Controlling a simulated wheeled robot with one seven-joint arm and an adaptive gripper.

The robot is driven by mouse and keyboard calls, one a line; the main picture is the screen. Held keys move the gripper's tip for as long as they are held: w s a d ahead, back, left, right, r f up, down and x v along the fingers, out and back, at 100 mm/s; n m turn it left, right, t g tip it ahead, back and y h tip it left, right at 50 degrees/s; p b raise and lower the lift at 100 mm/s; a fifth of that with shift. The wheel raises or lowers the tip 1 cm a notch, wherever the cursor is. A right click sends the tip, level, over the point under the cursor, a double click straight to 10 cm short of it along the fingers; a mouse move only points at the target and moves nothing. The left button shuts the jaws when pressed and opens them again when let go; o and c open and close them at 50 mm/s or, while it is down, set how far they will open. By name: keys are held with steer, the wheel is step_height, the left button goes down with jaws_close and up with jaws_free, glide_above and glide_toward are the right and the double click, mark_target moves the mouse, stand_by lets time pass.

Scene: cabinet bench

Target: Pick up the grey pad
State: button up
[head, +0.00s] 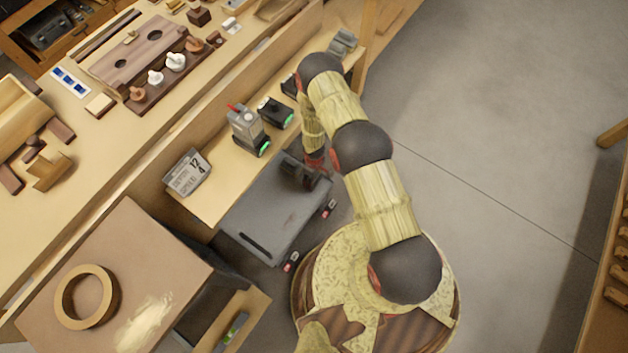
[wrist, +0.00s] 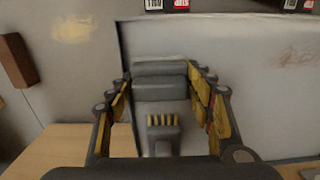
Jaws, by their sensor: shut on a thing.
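The grey pad (wrist: 160,88) is a stepped grey block in the middle of the wrist view. It stands between the yellow-lined fingers of my gripper (wrist: 160,78), which are shut on it. In the head view my gripper (head: 300,174) is a dark shape over the upper part of the grey case, next to the bench edge. There the pad cannot be told apart from the gripper. From these views I cannot tell whether the pad touches the case.
The grey case (head: 262,212) with red-and-black latches lies below my gripper. A printed calendar block (head: 187,172), a grey device (head: 247,130) and a black box (head: 275,112) stand on the bench ledge. A ring (head: 87,297) lies on the lower-left board. Open floor is at right.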

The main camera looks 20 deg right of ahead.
mark_target(315, 179)
steer(key=shift+r, duration=0.15)
steer(key=shift+r+p, duration=0.85)
steer(key=shift+r, duration=0.75)
steer(key=shift+s, duration=0.1)
steer(key=shift+s+d+r, duration=0.1)
steer(key=shift+s+r, duration=0.3)
steer(key=shift+r, duration=0.2)
steer(key=s+r+p, duration=0.1)
steer(key=s+r, duration=0.3)
steer(key=s, duration=0.2)
steer(key=s+d+r+p, duration=0.1)
steer(key=s+r, duration=0.3)
steer(key=s, duration=0.2)
steer(key=shift+s+r, duration=0.15)
steer(key=shift+s, duration=0.25)
steer(key=shift+d, duration=0.1)
